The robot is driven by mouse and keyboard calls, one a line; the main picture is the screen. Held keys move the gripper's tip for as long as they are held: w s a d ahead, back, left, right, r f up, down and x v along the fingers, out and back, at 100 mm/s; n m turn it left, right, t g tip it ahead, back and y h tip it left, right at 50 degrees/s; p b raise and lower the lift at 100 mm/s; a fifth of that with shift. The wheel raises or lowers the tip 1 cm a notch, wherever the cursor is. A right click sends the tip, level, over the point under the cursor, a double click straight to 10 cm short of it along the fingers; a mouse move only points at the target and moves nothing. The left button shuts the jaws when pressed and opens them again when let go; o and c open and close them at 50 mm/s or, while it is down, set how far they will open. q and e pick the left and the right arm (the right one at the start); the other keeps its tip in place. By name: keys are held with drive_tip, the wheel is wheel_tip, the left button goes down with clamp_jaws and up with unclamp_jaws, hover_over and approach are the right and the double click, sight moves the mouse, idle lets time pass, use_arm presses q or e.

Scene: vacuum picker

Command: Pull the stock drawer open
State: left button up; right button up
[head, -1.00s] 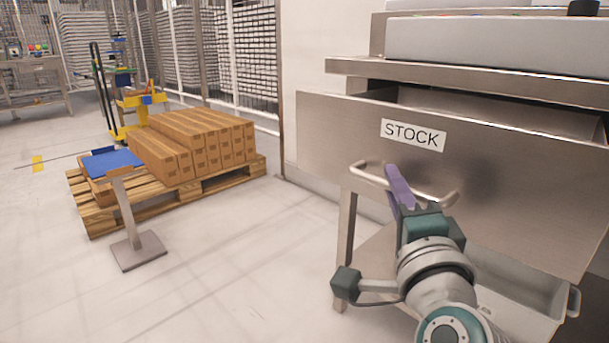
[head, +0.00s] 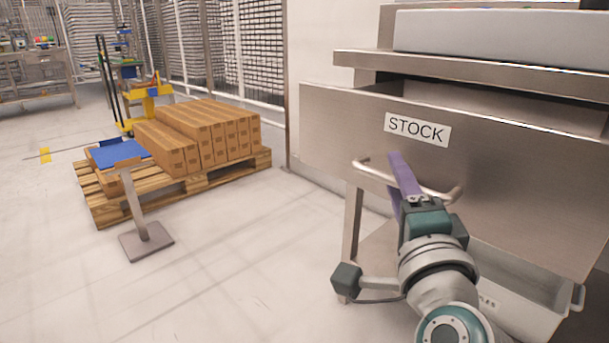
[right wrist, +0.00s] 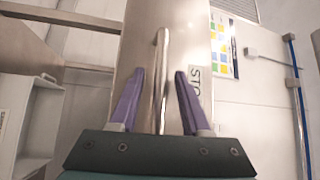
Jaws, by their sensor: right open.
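The stock drawer (head: 330,125) has a wide steel front with a "STOCK" label (head: 417,129) and a horizontal bar handle (head: 440,194). In the head view its front stands out from under the worktop, with a dark gap behind its top edge. My right gripper (head: 398,168) is at the handle, its purple fingers open. In the right wrist view the handle (right wrist: 161,70) runs between the two spread fingers of the gripper (right wrist: 158,75), with space on both sides. My left gripper is not in view.
A steel worktop (head: 450,73) overhangs the drawer. A grey bin (head: 540,305) sits below it. To the left, a wooden pallet (head: 120,213) carries brown cartons (head: 205,135), with a small post stand (head: 145,240) in front. The floor between is clear.

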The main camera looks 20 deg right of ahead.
drive_tip(key=shift+s+a, duration=0.15)
drive_tip(key=shift+s, duration=0.25)
drive_tip(key=p+v, duration=0.1)
drive_tip(key=v, duration=0.8)
drive_tip(key=shift+p, duration=0.4)
